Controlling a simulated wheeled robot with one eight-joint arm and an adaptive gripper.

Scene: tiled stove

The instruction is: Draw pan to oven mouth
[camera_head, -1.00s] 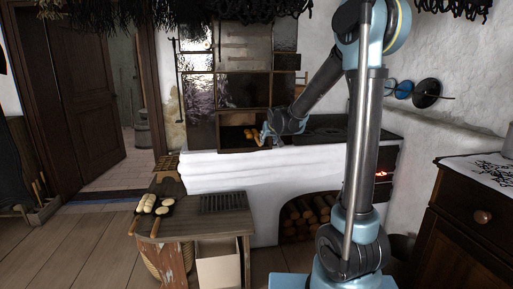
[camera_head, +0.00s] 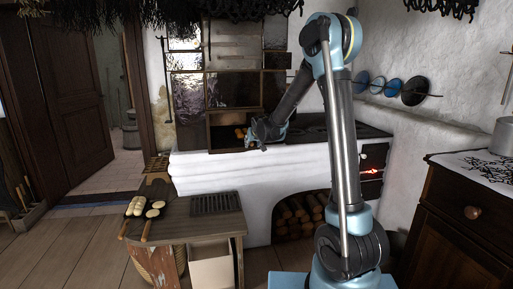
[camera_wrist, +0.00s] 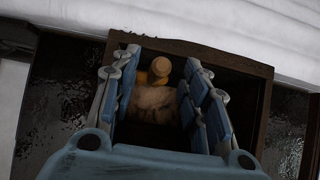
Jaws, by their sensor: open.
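The oven mouth (camera_head: 222,118) is a dark framed opening in the tiled stove; its frame also shows in the wrist view (camera_wrist: 235,58). Golden-brown rounded pieces (camera_head: 239,132) lie inside it. In the wrist view, a round brown knob-like piece (camera_wrist: 160,67) and a broader tan piece (camera_wrist: 153,103) show between my fingers. I cannot make out the pan's rim or handle. My gripper (camera_head: 254,141) is at the right front of the mouth. In the wrist view my gripper (camera_wrist: 160,75) is open, fingers either side of the brown pieces, with no clear contact.
The white stove ledge (camera_head: 225,172) runs below the mouth, with a dark cooktop (camera_head: 330,131) to the right. A low wooden table (camera_head: 200,227) holds a grate (camera_head: 215,203) and pans with pale buns (camera_head: 145,207). A dark cabinet (camera_head: 470,225) stands at right. Floor at left is open.

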